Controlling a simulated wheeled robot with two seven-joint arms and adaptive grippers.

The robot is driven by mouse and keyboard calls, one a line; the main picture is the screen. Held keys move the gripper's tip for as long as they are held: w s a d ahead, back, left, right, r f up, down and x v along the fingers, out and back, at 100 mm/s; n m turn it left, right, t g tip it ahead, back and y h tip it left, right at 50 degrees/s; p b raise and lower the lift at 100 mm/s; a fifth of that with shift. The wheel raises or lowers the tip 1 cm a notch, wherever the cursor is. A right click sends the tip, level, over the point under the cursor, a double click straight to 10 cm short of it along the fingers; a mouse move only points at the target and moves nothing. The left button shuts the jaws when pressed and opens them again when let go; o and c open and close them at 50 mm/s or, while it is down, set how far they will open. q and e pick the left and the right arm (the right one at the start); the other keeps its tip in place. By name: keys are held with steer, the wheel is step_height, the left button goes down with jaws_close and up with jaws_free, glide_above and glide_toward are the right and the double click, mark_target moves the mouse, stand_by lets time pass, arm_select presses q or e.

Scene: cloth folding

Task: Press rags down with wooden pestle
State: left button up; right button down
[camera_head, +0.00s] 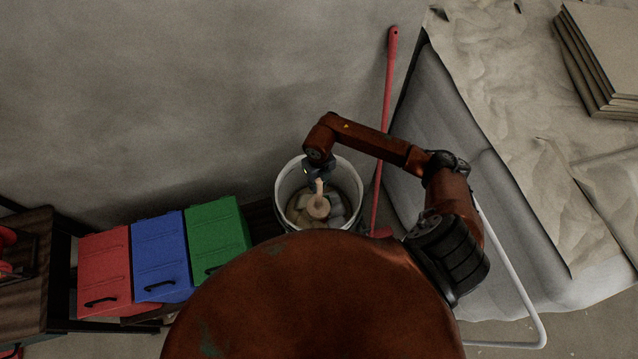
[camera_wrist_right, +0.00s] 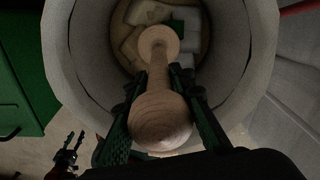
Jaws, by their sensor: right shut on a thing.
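A wooden pestle (camera_wrist_right: 160,118) is held between the fingers of my right gripper (camera_wrist_right: 158,100), which is shut on its shaft. In the head view the pestle (camera_head: 318,204) is over the inside of a white bucket (camera_head: 288,172), with my right gripper (camera_head: 316,174) above the bucket's mouth. Several pale rags (camera_head: 336,206) lie at the bottom of the bucket. They also show in the right wrist view (camera_wrist_right: 140,14), around the pestle's far end. I cannot tell whether the pestle touches them. My left gripper is not in the head view.
Red (camera_head: 103,262), blue (camera_head: 160,250) and green (camera_head: 216,232) boxes stand left of the bucket. A red-handled tool (camera_head: 388,90) stands right of the bucket. A cloth-covered surface (camera_head: 520,120) with stacked boards (camera_head: 600,60) is at the right.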

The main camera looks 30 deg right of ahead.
steer(key=shift+f+b, duration=0.95)
steer(key=shift+f, duration=0.45)
steer(key=shift+r, duration=0.1)
step_height(320, 180, up, 6)
steer(key=p, duration=0.4)
steer(key=shift+w+r+p, duration=0.1)
steer(key=shift+r+p, duration=2.55)
steer(key=shift+r, duration=1.5)
step_height(320, 180, up, 11)
steer(key=p, duration=0.6)
steer(key=shift+r, duration=0.15)
